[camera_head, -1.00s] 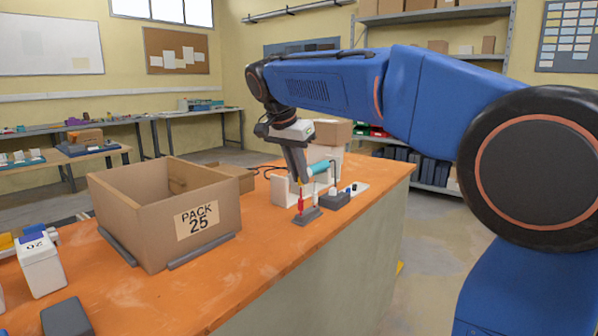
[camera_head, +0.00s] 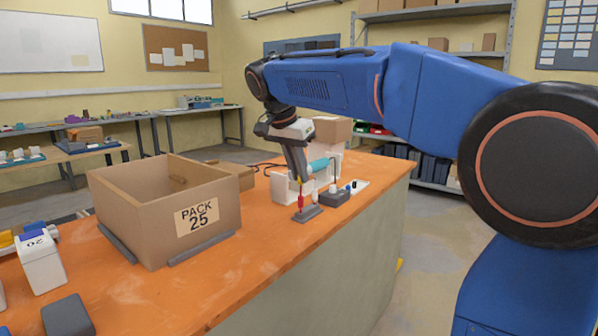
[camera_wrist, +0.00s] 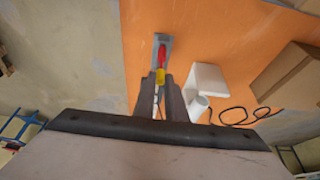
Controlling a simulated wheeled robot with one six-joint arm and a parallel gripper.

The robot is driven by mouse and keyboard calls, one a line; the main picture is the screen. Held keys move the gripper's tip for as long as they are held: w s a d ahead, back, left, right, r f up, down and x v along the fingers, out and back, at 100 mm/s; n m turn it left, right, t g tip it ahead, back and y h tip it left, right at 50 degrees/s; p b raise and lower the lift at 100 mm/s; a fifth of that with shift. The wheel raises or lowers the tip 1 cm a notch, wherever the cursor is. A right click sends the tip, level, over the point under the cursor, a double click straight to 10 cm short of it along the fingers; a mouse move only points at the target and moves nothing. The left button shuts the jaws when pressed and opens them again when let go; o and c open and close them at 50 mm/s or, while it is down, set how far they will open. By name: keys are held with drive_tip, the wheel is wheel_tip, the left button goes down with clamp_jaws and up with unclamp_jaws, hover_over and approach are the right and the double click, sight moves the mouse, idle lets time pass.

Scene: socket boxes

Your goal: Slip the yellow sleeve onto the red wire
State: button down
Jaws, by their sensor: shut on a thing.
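The red wire (camera_head: 300,200) stands upright from a small grey base (camera_head: 308,213) near the bench's front edge. In the wrist view, the red wire (camera_wrist: 161,54) and its grey base (camera_wrist: 160,40) lie just beyond my fingertips. My gripper (camera_wrist: 160,85) is shut on the yellow sleeve (camera_wrist: 160,76), which lines up with the wire and seems to meet its near end. I cannot tell how far the sleeve is around the wire. In the head view, my gripper (camera_head: 303,181) points down above the wire, and its fingers mostly hide the sleeve.
A white bracket (camera_wrist: 205,82) stands close beside my fingers. A teal cylinder (camera_head: 320,165) and a dark block (camera_head: 335,198) with an upright post are to the right. An open PACK 25 box (camera_head: 165,215) fills the bench to the left.

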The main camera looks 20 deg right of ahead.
drive_tip(key=shift+f, duration=1.25)
idle(0.6)
drive_tip(key=c, duration=1.3)
unclamp_jaws()
drive_tip(key=shift+c, duration=0.2)
drive_tip(key=shift+r, duration=3.75)
drive_tip(key=shift+s, duration=0.1)
drive_tip(key=s+d+f+n+y, duration=0.1)
drive_tip(key=s+d+f+n, duration=0.1)
drive_tip(key=s+f, duration=0.7)
drive_tip(key=s+d+f+n+t+y, duration=0.1)
drive_tip(key=s+d+f+n, duration=0.2)
drive_tip(key=s+f, duration=0.7)
drive_tip(key=s+d+f+n+t+y, duration=0.1)
drive_tip(key=s+f+n, duration=0.4)
drive_tip(key=s+f, duration=0.5)
drive_tip(key=s+d, duration=0.1)
drive_tip(key=s, duration=0.2)
drive_tip(key=shift+s+d+f+n+y, duration=0.25)
drive_tip(key=shift+s+d+n+y, duration=0.05)
drive_tip(key=shift+s+n+y, duration=0.1)
